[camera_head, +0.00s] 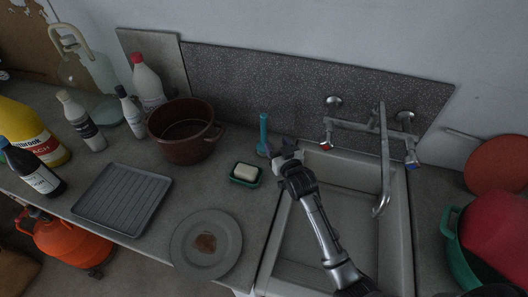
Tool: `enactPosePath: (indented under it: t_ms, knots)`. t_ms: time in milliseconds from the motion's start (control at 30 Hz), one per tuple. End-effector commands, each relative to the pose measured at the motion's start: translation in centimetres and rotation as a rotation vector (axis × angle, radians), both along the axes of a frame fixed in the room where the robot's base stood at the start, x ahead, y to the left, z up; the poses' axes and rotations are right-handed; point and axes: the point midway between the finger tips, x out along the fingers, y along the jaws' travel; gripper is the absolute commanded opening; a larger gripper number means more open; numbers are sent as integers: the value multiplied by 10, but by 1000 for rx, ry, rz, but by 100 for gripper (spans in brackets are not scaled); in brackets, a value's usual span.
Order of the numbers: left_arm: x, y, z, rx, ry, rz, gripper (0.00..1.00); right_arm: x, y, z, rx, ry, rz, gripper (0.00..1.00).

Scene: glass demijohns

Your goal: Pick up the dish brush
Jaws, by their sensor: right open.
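The dish brush is most likely the teal upright item (263,130) with a slim handle and a wider foot, standing on the counter behind the sink's left rim. My right gripper (280,150) reaches in from the lower right, over the sink's left edge. Its jaws are open and lie just right of and in front of the brush's foot. I cannot tell whether a finger touches it. My left gripper is not in view.
A soap bar in a green dish (245,182) lies just left of my gripper. A brown pot (182,150) stands further left, a grey plate (185,246) in front. The sink (325,215) has a tap (383,150) on its right. Several bottles and a glass demijohn (72,72) stand left.

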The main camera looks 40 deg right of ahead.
Motion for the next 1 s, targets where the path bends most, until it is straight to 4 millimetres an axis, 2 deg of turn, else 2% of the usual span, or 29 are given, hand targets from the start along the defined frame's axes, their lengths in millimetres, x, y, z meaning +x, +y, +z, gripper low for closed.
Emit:
enactPosePath:
  t_ms: [67, 500, 867, 1000]
  knots:
    - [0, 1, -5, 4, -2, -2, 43, 9, -5, -1, 0, -22, -6, 55]
    - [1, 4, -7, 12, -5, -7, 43, 75, -26, 1, -1, -31, -8, 55]
    - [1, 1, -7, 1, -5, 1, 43, 93, -31, 0, -1, -30, -8, 55]
    - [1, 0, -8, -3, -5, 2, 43, 108, -37, -2, -1, -30, -8, 55]
